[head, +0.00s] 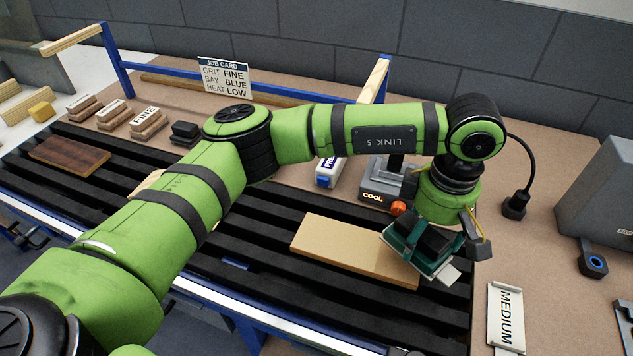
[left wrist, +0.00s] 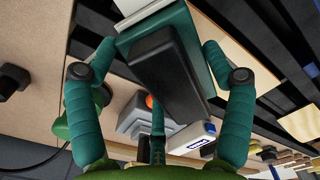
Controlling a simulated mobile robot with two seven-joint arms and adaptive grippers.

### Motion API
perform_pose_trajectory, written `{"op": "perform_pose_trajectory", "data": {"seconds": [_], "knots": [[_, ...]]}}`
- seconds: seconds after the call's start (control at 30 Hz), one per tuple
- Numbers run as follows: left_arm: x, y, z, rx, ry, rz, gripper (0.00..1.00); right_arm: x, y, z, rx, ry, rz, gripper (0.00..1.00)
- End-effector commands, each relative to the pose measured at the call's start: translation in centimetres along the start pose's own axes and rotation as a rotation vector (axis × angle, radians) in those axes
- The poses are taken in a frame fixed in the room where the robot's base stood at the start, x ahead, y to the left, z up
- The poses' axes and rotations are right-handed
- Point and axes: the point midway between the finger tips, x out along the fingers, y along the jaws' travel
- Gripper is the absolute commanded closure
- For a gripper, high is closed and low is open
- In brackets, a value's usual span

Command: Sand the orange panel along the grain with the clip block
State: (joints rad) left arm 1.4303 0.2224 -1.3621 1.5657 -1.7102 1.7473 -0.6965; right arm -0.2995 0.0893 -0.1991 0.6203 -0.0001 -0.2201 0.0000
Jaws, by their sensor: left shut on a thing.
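My left gripper (head: 440,235) is shut on the clip block (head: 420,255), a teal block with a black grip and a pale sheet at its edge. The block is tilted over the right end of a plain light tan panel (head: 345,247), the closest match to the orange panel. I cannot tell whether it touches the panel. In the left wrist view, the gripper (left wrist: 160,85) has its teal fingers on both sides of the clip block (left wrist: 165,60). Part of the panel (left wrist: 225,50) shows behind. My right gripper is in neither view.
The panel lies on black slats (head: 250,250). A dark brown panel (head: 70,155) lies at left. Labelled sanding blocks (head: 148,120) and a job card (head: 223,76) stand behind. A grey "COOL" device (head: 385,185) is close behind the panel. A "MEDIUM" holder (head: 506,318) lies right.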

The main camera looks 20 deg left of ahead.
Motion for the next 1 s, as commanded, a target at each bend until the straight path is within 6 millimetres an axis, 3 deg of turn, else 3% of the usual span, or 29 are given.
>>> {"op": "perform_pose_trajectory", "data": {"seconds": [0.2,0.33,1.0], "knots": [[-2.8,-0.1,0.1,-0.004,0.0,0.003,0.71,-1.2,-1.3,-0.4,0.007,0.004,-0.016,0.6],[-3.6,-0.2,0.1,-0.005,0.0,0.001,0.71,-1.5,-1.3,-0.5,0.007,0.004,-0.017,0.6],[-3.7,-0.2,0.1,-0.005,0.0,0.001,0.71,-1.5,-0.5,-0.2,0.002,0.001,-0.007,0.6]]}}
